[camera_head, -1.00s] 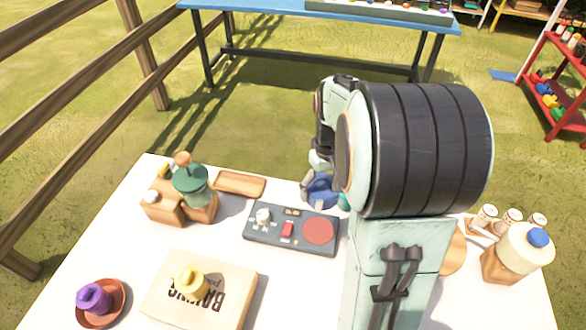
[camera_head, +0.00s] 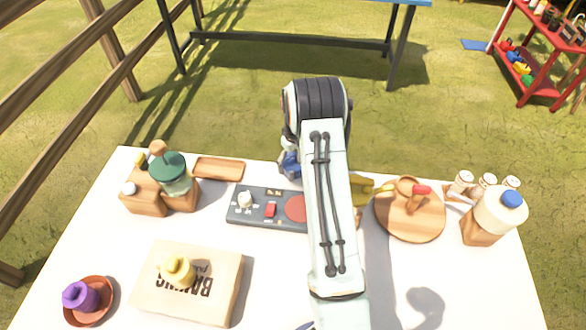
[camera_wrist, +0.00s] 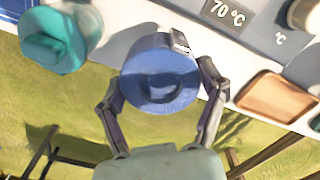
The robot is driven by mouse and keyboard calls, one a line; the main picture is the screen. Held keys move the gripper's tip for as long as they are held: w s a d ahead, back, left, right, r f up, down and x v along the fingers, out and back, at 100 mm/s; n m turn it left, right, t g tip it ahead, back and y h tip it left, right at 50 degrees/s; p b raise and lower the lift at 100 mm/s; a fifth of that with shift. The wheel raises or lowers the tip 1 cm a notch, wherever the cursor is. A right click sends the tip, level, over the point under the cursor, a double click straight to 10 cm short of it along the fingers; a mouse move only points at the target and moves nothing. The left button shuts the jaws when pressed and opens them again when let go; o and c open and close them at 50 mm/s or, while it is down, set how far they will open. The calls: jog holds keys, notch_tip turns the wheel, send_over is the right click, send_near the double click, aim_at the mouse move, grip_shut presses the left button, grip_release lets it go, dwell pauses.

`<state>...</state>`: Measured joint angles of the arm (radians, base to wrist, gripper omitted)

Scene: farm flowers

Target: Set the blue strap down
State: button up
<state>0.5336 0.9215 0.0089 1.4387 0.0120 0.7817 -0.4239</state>
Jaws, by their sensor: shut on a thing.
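The blue strap (camera_head: 289,163) is a rolled blue coil near the far edge of the white table, partly hidden by my arm in the head view. In the wrist view the blue strap (camera_wrist: 160,78) sits between my two fingers, with the hollow of its roll facing the camera. My gripper (camera_wrist: 163,85) is shut on it, one finger on each side. In the head view my gripper (camera_head: 290,150) is small and mostly covered by my arm. I cannot tell whether the strap touches the table.
The device with the red disc (camera_head: 257,207) lies close by, its display near the strap. A small wooden tray (camera_head: 218,169) is to the left. A teal roll (camera_wrist: 58,38) is beside the strap in the wrist view. A round wooden board (camera_head: 410,222) stands right of my arm.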

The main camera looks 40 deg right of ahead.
aim_at(293, 170)
jog(key=shift+w+d+f, duration=0.1)
jog(key=shift+w+f, duration=0.15)
jog(key=shift+f, duration=0.05)
jog(key=shift+w+d+f, duration=0.1)
jog(key=shift+w+f, duration=0.05)
jog(key=shift+f, duration=1.6)
jog(key=o, duration=1.2)
jog(key=shift+f, duration=0.15)
